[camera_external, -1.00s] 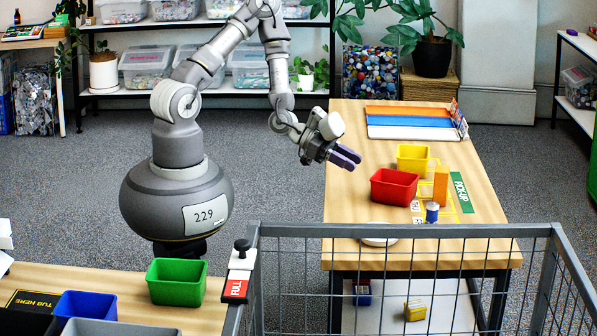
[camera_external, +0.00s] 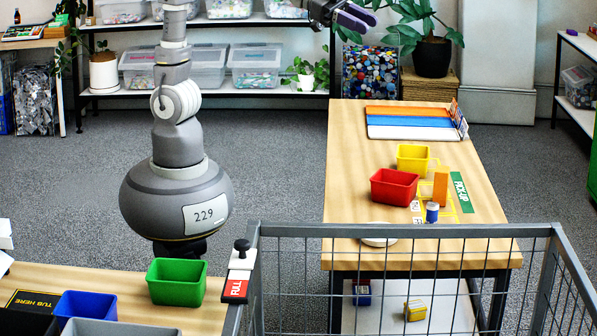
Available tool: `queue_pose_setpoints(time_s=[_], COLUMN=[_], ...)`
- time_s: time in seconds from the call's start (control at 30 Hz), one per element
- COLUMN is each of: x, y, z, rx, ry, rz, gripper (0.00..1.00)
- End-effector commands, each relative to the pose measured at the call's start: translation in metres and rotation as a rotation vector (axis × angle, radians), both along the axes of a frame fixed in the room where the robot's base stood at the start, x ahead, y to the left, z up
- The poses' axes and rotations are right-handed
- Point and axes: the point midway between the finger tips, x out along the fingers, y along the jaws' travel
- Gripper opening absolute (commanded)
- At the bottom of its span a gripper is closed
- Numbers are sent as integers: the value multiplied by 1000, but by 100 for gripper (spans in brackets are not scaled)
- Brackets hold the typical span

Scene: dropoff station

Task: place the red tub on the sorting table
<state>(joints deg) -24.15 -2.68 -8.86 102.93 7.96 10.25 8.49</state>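The red tub (camera_external: 394,187) stands upright on the wooden table (camera_external: 352,200) at the right, with a green PICKUP label on its top. It looks empty from here. My gripper (camera_external: 358,15) is at the top edge of the picture, high above and well apart from the tub. Its purple fingers show and nothing is seen between them; the finger gap is too small to judge. A second wooden table (camera_external: 130,290) at the front left has a black mat marked TUB HERE (camera_external: 30,301). I cannot tell which table is the sorting table.
A yellow tub (camera_external: 412,158), an orange block (camera_external: 441,187), a blue-and-white can (camera_external: 432,212) and a white plate (camera_external: 379,241) surround the red tub. Green (camera_external: 176,282) and blue (camera_external: 85,306) tubs stand at the front left. A wire fence (camera_external: 400,275) stands in front.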

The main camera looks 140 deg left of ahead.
Motion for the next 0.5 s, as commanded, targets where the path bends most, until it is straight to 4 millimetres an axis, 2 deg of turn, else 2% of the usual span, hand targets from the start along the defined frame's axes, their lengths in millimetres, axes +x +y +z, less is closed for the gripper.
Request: queue_pose_setpoints(time_s=[0.03,0.1,0.2,0.33,0.5], x=[-13,-38,-76,-111,-121], y=[-38,-78,-118,-143,-149], z=[49,100,152,187,195], rx=[-33,-96,-180,-250,-273], ry=[-51,-98,-140,-165,-168], rz=[-39,-82,-142,-193,-208], gripper=[32,32,32,34,34])
